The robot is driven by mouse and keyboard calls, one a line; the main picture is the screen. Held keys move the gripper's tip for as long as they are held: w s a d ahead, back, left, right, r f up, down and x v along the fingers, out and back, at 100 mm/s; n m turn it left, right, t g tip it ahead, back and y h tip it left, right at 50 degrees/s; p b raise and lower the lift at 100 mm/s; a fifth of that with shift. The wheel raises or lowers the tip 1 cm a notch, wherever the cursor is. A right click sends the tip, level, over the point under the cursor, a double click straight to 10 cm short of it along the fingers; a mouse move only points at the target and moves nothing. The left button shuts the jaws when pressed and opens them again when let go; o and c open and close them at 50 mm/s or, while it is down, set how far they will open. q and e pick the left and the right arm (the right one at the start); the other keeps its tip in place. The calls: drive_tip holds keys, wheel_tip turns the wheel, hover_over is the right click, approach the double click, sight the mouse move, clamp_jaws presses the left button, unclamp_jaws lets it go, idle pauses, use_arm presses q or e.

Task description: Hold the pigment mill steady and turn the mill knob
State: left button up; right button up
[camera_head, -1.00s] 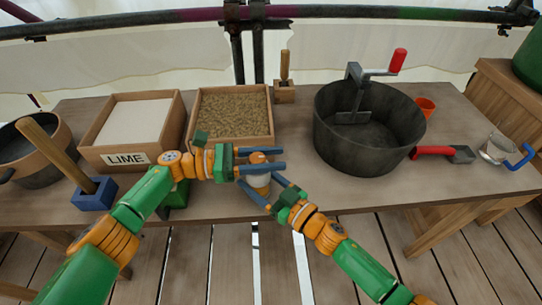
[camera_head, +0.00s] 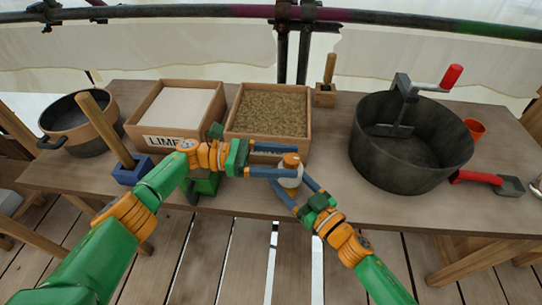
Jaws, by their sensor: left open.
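The pigment mill is a small piece with a pale body (camera_head: 289,182) and an orange mill knob (camera_head: 291,161) on top, near the table's front edge. My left gripper (camera_head: 291,160) comes in from the left at the knob, its blue fingers open with one on the far side and one on the near side of it. My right gripper (camera_head: 289,181) comes from the lower right, its blue fingers on either side of the pale body and seemingly closed on it. The fingers hide part of the mill.
Behind stand a LIME box (camera_head: 146,136) and a box of brown grains (camera_head: 232,124). A dark pot (camera_head: 395,165) with a red-handled crank is to the right. A wooden-handled tool with a blue block (camera_head: 132,172) and a round pan (camera_head: 92,144) are left.

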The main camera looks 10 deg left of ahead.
use_arm(q)
drive_tip(key=a, duration=0.7)
drive_tip(key=shift+s+a, duration=0.2)
drive_tip(key=shift+a, duration=0.05)
drive_tip(key=s+d+n+t+y, duration=0.2)
drive_tip(key=s+n+t+y, duration=0.4)
drive_tip(key=t, duration=0.5)
drive_tip(key=w+d+h, duration=0.2)
drive_tip(key=w+d, duration=0.6)
drive_tip(key=d, duration=0.1)
drive_tip(key=shift+w+d+f+n, duration=0.15)
drive_tip(key=shift+d+f+n, duration=0.1)
drive_tip(key=shift+n, duration=0.15)
drive_tip(key=shift+g, duration=0.3)
clamp_jaws()
